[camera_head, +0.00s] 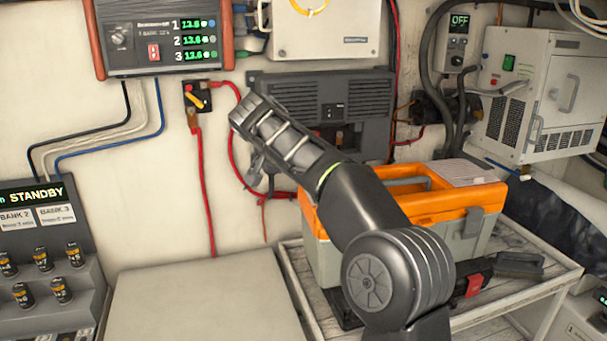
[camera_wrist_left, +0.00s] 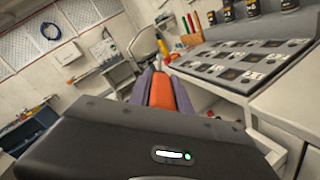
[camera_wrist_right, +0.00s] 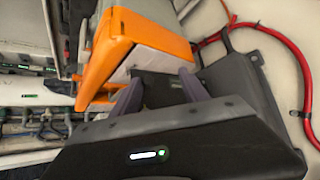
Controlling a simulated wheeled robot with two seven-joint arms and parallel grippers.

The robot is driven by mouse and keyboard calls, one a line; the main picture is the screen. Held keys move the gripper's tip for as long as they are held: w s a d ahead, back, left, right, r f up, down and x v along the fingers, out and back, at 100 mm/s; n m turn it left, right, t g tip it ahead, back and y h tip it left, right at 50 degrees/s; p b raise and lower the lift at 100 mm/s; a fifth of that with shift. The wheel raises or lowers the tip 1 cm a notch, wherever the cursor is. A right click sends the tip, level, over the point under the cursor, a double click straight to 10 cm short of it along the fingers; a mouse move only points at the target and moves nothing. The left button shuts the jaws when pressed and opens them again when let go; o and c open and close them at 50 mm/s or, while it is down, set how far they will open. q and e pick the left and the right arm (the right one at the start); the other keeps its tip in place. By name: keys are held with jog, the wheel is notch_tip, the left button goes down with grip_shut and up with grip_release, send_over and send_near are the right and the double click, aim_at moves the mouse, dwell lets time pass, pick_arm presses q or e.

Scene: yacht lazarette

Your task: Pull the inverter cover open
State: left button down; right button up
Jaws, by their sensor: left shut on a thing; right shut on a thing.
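The inverter appears to be the dark grey finned unit (camera_head: 362,100) on the back wall in the head view, with a small switch panel on its front. My right arm covers its lower left part. In the right wrist view, a dark panel (camera_wrist_right: 243,82) lies beside my right gripper (camera_wrist_right: 159,78), which is shut on a dark piece (camera_wrist_right: 160,92); which part this is I cannot tell. My left gripper (camera_wrist_left: 162,75) is outside the head view. In the left wrist view it is shut on an orange-red object (camera_wrist_left: 162,92), mostly hidden between the fingers.
An orange and grey toolbox (camera_head: 460,205) stands on a slatted table (camera_head: 545,280) beneath the inverter. Red cables (camera_head: 202,190) run down the wall left of it. A white cabinet (camera_head: 550,100) hangs at right. A pale flat top (camera_head: 205,300) at front left is clear.

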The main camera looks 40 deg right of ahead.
jog(key=shift+w+r, duration=0.1)
jog(key=shift+r, duration=0.2)
pick_arm(q)
jog(key=shift+w+f, duration=0.1)
notch_tip(320, 180, up, 2)
jog(key=shift+r+p, duration=0.25)
jog(key=shift+p, duration=0.9)
jog(key=shift+f+b, duration=0.35)
jog(key=shift+b, duration=0.05)
pick_arm(e)
jog(key=v, duration=1.1)
jog(key=shift+s+a, duration=0.3)
jog(key=shift+a, duration=0.05)
